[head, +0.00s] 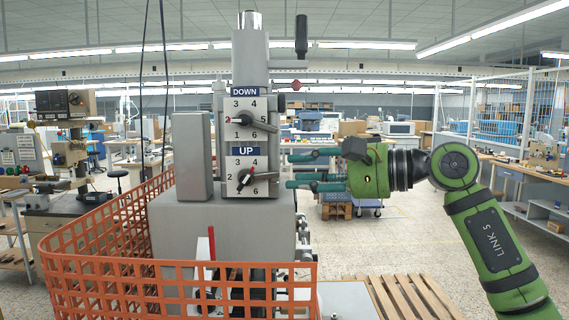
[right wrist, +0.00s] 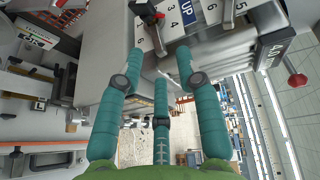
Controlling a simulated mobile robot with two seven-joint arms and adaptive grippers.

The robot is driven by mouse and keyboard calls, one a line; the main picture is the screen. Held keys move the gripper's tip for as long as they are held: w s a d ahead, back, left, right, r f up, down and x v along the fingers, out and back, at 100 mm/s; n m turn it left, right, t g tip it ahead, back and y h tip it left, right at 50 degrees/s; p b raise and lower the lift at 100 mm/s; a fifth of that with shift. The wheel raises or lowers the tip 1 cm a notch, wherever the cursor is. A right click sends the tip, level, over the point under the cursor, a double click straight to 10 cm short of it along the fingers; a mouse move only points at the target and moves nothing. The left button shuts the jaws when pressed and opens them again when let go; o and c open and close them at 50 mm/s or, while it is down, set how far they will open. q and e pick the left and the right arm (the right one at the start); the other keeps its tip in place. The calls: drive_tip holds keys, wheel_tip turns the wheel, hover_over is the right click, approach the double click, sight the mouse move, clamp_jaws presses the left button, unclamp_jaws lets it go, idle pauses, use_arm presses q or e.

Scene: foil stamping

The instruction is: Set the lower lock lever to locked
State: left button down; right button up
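The grey machine column carries two lever dials, marked DOWN above and UP below. The lower lever (head: 262,176) on the UP dial (head: 246,166) has a red pointer and a grey arm reaching right; no locked mark is readable. The upper lever (head: 262,124) sits on the DOWN dial. My right gripper (head: 290,171), with teal fingers, is just right of the lower lever, fingers spread and empty. In the right wrist view the open gripper (right wrist: 160,62) faces the panel, with a red and dark knob (right wrist: 149,12) ahead of its fingertips. My left gripper is not in view.
An orange mesh guard (head: 100,240) surrounds the machine's front and left. A dark vertical handle (head: 301,37) and a red ball (head: 296,85) stand out at the upper right of the column. A wooden pallet (head: 405,297) lies on the floor at right. The space around my right forearm looks clear.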

sight(279, 176)
drive_tip(key=p+x, duration=0.1)
drive_tip(key=x, duration=0.2)
drive_tip(key=shift+w+a, duration=0.1)
drive_tip(key=shift+a, duration=0.15)
drive_tip(key=shift+d, duration=0.1)
clamp_jaws()
drive_tip(key=shift+f, duration=0.1)
drive_tip(key=shift+b, duration=0.4)
drive_tip(key=shift+f+y, duration=0.1)
drive_tip(key=shift+y, duration=0.2)
idle(0.7)
